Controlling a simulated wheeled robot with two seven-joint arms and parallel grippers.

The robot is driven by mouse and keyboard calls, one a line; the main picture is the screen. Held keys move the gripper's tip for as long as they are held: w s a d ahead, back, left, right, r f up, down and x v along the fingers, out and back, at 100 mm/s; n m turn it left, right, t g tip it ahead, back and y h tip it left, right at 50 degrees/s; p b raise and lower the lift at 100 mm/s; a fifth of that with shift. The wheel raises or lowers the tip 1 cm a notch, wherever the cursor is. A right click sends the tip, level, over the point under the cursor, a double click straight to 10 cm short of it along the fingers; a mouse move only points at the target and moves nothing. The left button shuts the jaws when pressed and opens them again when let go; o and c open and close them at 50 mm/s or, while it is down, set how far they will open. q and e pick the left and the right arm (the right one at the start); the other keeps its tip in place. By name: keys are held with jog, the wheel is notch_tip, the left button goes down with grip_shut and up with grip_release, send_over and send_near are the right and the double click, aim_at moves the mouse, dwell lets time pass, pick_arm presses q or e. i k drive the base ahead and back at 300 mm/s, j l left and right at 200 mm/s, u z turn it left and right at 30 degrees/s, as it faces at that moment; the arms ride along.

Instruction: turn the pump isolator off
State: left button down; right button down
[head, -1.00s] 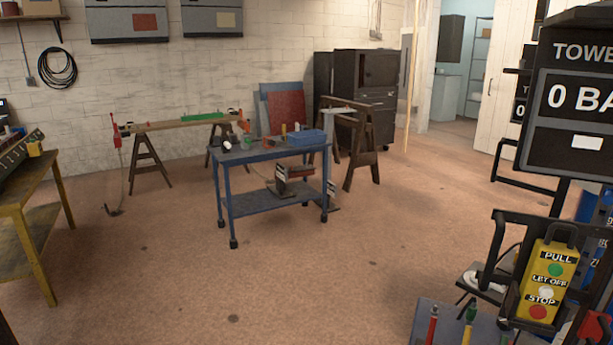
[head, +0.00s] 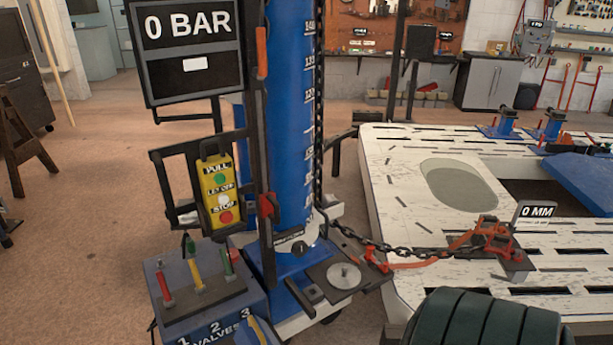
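I cannot pick out the pump isolator for certain. A grey wall box (head: 535,37) with a small label hangs at the back right; the label is too small to read. A yellow control pendant (head: 222,190) with green, white and red buttons, marked PULL, LET OFF and STOP, hangs in a black bracket left of the blue tower. A valve box (head: 210,290) marked VALVES 1 2 3 stands below it, with red, yellow and green levers. The display (head: 188,45) reads 0 BAR.
The blue tower (head: 293,110) stands mid-view, with a chain running to an orange clamp (head: 490,235) on the white slotted bench (head: 400,190). A dark ribbed, rounded thing (head: 485,320) fills the bottom right. Open floor (head: 80,220) lies on the left.

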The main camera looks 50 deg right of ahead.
aim_at(235, 252)
jog(key=z, duration=0.45)
jog(key=l+z, duration=0.15)
jog(key=z, duration=0.3)
jog(key=i+z, duration=0.1)
jog(key=z, duration=0.35)
jog(key=j+z, duration=0.15)
jog(key=j, duration=0.4)
jog(key=j+z, duration=0.15)
jog(key=j, duration=0.4)
jog(key=j+z, duration=0.15)
jog(key=j, duration=0.4)
jog(key=j+z, duration=0.15)
jog(key=j, duration=0.35)
jog(key=k+j+z, duration=0.2)
jog(key=j, duration=0.35)
jog(key=j+z, duration=0.15)
jog(key=j, duration=0.4)
